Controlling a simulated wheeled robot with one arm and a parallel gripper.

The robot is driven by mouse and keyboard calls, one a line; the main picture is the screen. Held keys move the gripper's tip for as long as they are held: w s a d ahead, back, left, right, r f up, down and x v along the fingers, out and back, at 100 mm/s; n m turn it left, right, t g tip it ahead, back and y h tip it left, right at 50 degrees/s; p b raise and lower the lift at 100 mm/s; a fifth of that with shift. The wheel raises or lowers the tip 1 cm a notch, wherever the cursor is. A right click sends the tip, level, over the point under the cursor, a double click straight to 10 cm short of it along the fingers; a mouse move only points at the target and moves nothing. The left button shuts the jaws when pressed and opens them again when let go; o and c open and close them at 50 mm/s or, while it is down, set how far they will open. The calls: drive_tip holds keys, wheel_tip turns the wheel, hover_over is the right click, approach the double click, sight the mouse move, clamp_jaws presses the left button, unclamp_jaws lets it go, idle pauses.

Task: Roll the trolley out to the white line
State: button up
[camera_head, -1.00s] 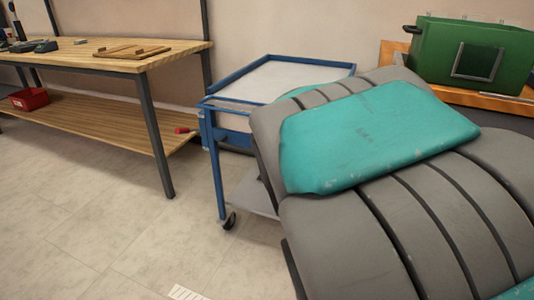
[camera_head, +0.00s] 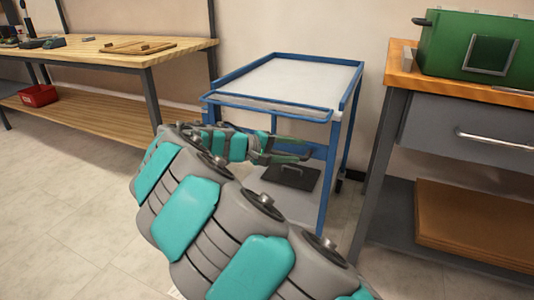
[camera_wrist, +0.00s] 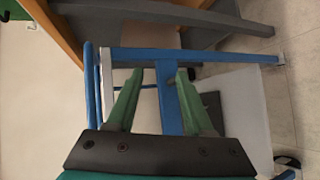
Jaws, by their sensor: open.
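The trolley (camera_head: 300,75) has a blue frame and a pale top, and stands between the workbench and the grey cabinet. Its blue push handle (camera_head: 265,105) runs along the near side. My gripper (camera_head: 308,147) is below the handle, in front of the trolley's near side. In the wrist view my gripper (camera_wrist: 155,75) has its green fingers apart with nothing held, and blue frame bars (camera_wrist: 195,55) show beyond and between them. Whether the fingers touch the frame cannot be told. The white line is hidden behind my arm in the head view.
A wooden workbench (camera_head: 120,58) stands on the left with a red bin (camera_head: 38,95) on its lower shelf. A cabinet (camera_head: 465,130) with a green box (camera_head: 480,45) stands close on the right. A dark case (camera_head: 297,177) lies on the trolley's lower shelf. Floor (camera_head: 60,200) at left is clear.

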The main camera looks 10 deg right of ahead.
drive_tip(key=w+a+f+n+t, duration=0.4)
drive_tip(key=w+a+f+t, duration=0.15)
drive_tip(key=w+a, duration=0.5)
drive_tip(key=shift+g, duration=0.35)
drive_tip(key=shift+s+f+b+x, duration=0.15)
drive_tip(key=shift+b+x, duration=0.05)
drive_tip(key=shift+x, duration=1.3)
drive_tip(key=shift+s+f+b+x, duration=0.15)
drive_tip(key=shift+x, duration=1.4)
drive_tip(key=shift+d, duration=0.1)
drive_tip(key=shift+c, duration=0.3)
clamp_jaws()
